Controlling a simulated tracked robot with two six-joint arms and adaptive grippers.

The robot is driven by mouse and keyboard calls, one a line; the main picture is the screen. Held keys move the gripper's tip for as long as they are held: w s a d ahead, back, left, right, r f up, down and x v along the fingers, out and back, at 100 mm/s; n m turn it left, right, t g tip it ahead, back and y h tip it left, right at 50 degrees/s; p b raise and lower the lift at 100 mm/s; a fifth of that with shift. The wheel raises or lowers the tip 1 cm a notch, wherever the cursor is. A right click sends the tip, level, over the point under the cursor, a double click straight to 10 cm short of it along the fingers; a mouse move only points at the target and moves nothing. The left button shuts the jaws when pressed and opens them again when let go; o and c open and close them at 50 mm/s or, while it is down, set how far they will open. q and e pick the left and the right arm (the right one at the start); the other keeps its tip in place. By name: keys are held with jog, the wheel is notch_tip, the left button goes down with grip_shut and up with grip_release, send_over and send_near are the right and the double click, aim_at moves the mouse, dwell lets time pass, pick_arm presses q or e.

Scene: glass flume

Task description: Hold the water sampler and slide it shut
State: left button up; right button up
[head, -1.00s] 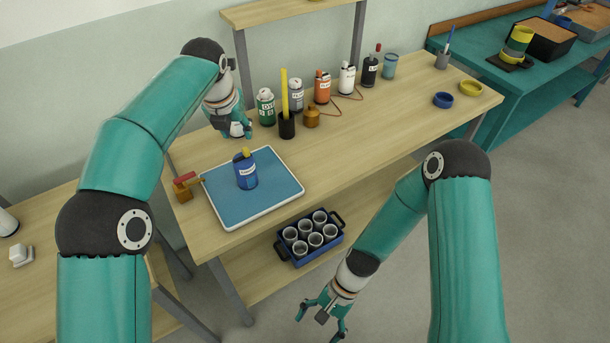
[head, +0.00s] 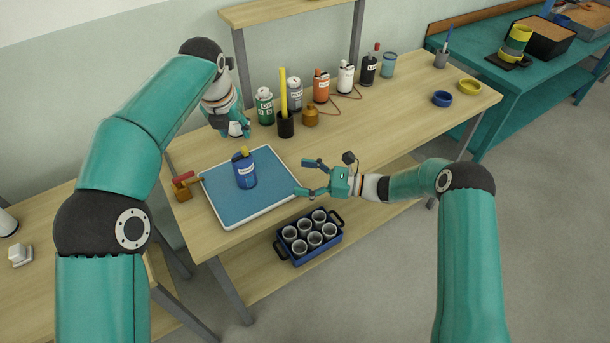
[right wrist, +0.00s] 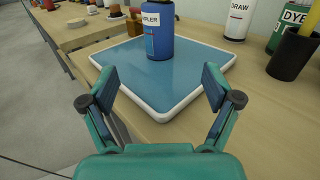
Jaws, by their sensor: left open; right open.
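The water sampler (head: 246,171) is a blue cylinder with a white label and a yellow top. It stands upright on a blue tray with a white rim (head: 272,190). In the right wrist view the sampler (right wrist: 159,32) is at the top middle, its top cut off and its label ending in "MPLER". My right gripper (head: 302,177) is open and empty at the tray's right edge, its fingers pointing at the sampler but apart from it. My left gripper (head: 238,130) is open behind the sampler, above the back of the bench; its fingers are small and partly hidden by its arm.
Several labelled bottles, including a green one (head: 264,106), stand along the back with a black cup (head: 285,124) holding a yellow stick. A wooden block with a red top (head: 184,186) is left of the tray. A blue crate of cups (head: 310,238) sits on the lower shelf.

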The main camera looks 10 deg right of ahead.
aim_at(243, 168)
jog(key=x, duration=1.6)
jog(key=shift+w+a, duration=0.1)
jog(key=shift+a, duration=0.2)
